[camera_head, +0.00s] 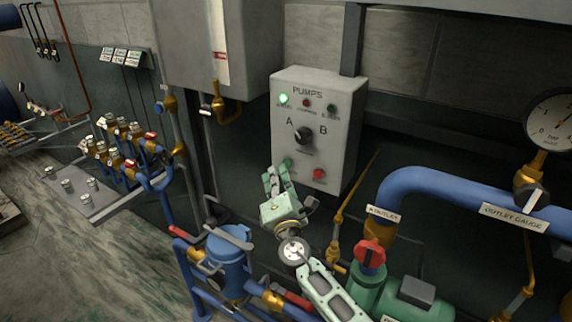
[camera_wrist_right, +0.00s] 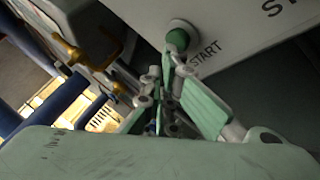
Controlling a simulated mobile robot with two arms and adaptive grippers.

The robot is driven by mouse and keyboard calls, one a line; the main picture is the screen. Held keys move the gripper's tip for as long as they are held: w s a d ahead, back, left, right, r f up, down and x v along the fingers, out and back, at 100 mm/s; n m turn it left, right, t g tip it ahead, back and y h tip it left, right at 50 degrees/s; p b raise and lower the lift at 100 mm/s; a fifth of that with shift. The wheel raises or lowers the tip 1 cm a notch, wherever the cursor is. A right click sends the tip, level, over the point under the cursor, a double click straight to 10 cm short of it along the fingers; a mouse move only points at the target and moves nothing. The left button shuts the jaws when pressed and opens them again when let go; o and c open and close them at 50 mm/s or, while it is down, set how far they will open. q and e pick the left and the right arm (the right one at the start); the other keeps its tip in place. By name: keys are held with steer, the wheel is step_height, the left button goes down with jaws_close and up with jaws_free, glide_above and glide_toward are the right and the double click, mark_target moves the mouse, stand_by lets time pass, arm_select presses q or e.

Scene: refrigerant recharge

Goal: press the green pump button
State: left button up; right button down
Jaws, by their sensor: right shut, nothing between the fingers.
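The green pump button (camera_head: 288,162) sits low on the left of the light grey PUMPS panel (camera_head: 340,130). In the right wrist view the button (camera_wrist_right: 178,40) is round, in a pale ring, beside the word START. My right gripper (camera_head: 276,174) is shut and empty, with its tips just below the button in the head view. In the wrist view its fingertips (camera_wrist_right: 173,62) point at the button and overlap its lower edge; I cannot tell whether they touch it. My left gripper is not in view.
A red button (camera_head: 319,174) is right of the green one, and a black A/B selector (camera_head: 304,135) is above. A green lamp (camera_head: 283,99) glows at the panel's top left. A brass pipe (camera_head: 345,205) and blue outlet pipe (camera_head: 440,184) lie to the right.

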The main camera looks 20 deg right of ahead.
steer(key=shift+s+a, duration=0.3)
steer(key=shift+a, duration=0.1)
steer(key=s+a, duration=0.1)
steer(key=a, duration=0.1)
steer(key=s+a, duration=0.2)
stand_by(0.4)
steer(key=shift+f, duration=0.1)
stand_by(0.6)
